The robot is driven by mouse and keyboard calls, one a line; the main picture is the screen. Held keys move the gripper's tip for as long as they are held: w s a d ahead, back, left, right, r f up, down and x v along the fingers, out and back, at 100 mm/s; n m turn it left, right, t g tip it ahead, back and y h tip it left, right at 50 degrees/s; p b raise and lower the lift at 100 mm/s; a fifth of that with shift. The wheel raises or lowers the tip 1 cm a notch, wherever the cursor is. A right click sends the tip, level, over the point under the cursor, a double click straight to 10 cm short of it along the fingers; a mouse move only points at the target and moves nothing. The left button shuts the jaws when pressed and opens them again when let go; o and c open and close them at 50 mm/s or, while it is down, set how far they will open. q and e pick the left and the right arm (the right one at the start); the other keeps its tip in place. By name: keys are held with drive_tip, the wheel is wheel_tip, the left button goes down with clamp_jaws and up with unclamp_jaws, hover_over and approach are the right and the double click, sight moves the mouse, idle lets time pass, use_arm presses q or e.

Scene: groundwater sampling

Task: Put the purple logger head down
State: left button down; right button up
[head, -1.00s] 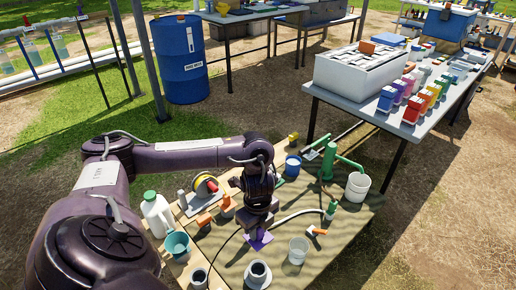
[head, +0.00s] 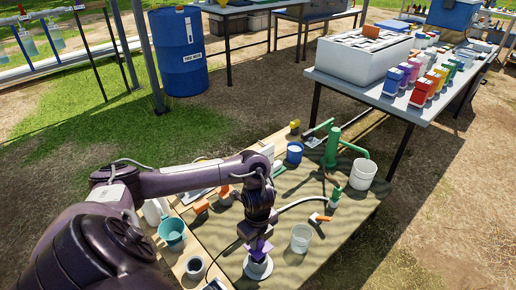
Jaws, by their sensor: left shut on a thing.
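The purple logger head (head: 263,249) is in my left gripper (head: 261,241), which is shut on it and points downward. The purple head overlaps the opening of a grey-white round collar (head: 258,268) on the near part of the work table (head: 320,258). I cannot tell whether the head touches the collar or hangs just above it. My left arm reaches in from the left and hides part of the table. My right gripper is not in view.
Near the collar stand a clear cup (head: 301,238), a dark-mouthed grey cup (head: 195,267) and a teal bucket (head: 172,234). A green pump (head: 333,147), a white bucket (head: 362,174) and a blue cup (head: 295,152) stand at the back. An orange-handled tool (head: 320,218) lies right of the gripper.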

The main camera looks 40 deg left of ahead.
sight(258, 249)
use_arm(q)
drive_tip(key=shift+f, duration=0.95)
wheel_tip(258, 249, down, 3)
drive_tip(key=shift+f+b, duration=0.1)
drive_tip(key=shift+b, duration=0.55)
drive_tip(key=shift+f, duration=0.25)
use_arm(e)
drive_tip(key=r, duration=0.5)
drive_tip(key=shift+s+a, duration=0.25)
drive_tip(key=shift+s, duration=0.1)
use_arm(q)
drive_tip(key=shift+f, duration=0.1)
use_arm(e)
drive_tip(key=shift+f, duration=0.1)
use_arm(q)
drive_tip(key=c, duration=1.2)
unclamp_jaws()
